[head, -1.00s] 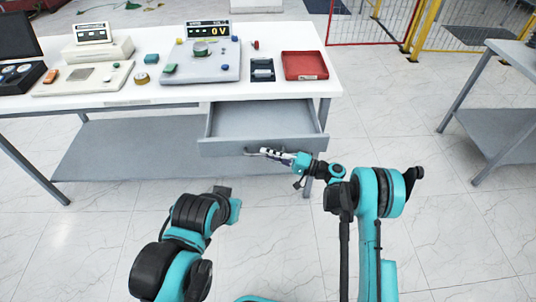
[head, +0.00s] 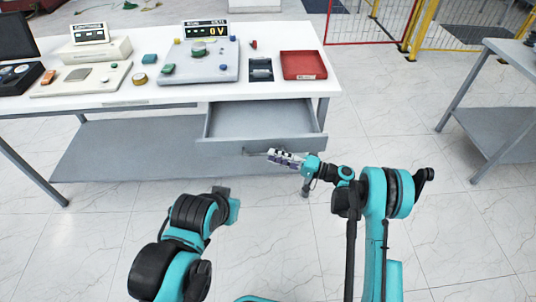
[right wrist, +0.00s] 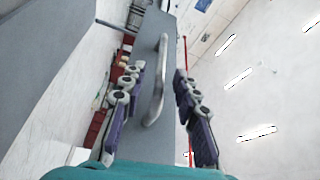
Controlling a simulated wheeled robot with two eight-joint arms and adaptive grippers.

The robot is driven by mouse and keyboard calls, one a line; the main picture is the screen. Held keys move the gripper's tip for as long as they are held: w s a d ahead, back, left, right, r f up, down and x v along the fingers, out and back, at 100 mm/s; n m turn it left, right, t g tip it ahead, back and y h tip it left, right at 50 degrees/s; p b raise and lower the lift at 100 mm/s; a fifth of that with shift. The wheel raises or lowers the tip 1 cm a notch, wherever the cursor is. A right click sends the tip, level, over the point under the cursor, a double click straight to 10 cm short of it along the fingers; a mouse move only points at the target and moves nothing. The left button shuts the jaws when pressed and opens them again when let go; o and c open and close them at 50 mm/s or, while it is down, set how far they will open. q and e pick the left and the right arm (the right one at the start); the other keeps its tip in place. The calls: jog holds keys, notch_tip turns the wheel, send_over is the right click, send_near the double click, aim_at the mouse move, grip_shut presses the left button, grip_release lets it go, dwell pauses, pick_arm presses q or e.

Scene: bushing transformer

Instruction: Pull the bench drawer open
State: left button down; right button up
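The bench drawer (head: 222,147), a grey box under the bench top, stands pulled out toward me, its empty inside showing in the head view. My right gripper (head: 272,154) is at its front face. In the right wrist view, the silver bar handle (right wrist: 158,75) lies between the two fingers of my right gripper (right wrist: 160,100). The fingers are spread, with a gap on each side of the handle. My left arm shows low in the head view, but its gripper cannot be made out.
The white bench top (head: 150,95) carries a meter panel (head: 200,62), a red tray (head: 303,65), a black holder (head: 261,69) and other instruments. A grey lower shelf (head: 120,155) is under it. Another table (head: 500,125) stands at the right. Floor between is clear.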

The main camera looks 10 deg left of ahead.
jog(key=d, duration=0.8)
jog(key=shift+s+d+f, duration=0.15)
jog(key=shift+s+f, duration=0.15)
jog(key=shift+s, duration=0.15)
jog(key=shift+r, duration=0.1)
jog(key=s+d+r+m+t+h, duration=0.1)
jog(key=s+d+r+h, duration=0.1)
jog(key=s+r+h, duration=0.3)
jog(key=s+d+r+m+t+h, duration=0.1)
jog(key=d+r+h, duration=0.1)
jog(key=r+h, duration=0.3)
jog(key=s+d+r+n+t+h, duration=0.1)
jog(key=s+d+t+h, duration=0.2)
jog(key=s+d+h, duration=0.5)
jog(key=s+d, duration=0.9)
jog(key=s, duration=0.3)
jog(key=shift+s+r+h, duration=0.3)
jog(key=shift+r, duration=0.1)
